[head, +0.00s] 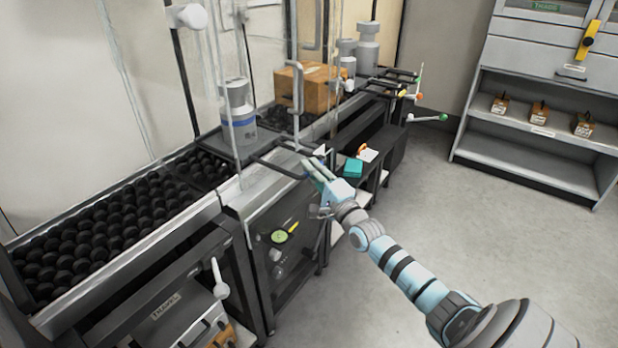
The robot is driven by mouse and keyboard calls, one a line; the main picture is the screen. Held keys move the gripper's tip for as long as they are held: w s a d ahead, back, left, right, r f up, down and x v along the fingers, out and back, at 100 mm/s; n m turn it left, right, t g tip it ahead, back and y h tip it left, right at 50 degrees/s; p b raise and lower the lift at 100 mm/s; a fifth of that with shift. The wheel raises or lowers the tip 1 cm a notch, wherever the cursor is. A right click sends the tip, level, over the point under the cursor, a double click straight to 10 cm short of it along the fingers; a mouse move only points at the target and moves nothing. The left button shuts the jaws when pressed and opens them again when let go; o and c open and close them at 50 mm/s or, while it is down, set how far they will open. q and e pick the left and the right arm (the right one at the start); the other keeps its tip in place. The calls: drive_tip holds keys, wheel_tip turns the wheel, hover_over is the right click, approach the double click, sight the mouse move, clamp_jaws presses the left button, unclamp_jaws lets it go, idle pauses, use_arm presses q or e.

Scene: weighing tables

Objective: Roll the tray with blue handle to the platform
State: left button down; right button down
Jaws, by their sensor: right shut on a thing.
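My right gripper (318,177) reaches in from the lower right to the front edge of the table. It is shut on a handle of the dark tray frame (278,167). The jaws cover most of the handle, and I cannot make out its colour surely. A grey canister with a blue band (239,112) stands upright behind the frame, beside the glass. I cannot tell which surface is the platform; a bed of black rollers (110,222) lies to the left. My left gripper is not in view.
Clear upright panels stand along the tables. A brown box (300,88) and grey canisters (367,47) stand farther back. Other handles, with an orange end (418,96) and a green end (442,117), stick out over the aisle. A grey shelf (540,130) stands right; the floor between is clear.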

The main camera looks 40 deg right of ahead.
drive_tip(key=c, duration=1.6)
unclamp_jaws()
drive_tip(key=shift+c, duration=0.2)
drive_tip(key=s+a+f, duration=0.1)
drive_tip(key=s+f, duration=0.1)
drive_tip(key=s, duration=0.9)
drive_tip(key=shift+s+a, duration=0.15)
drive_tip(key=shift+s, duration=0.25)
drive_tip(key=shift+f, duration=0.1)
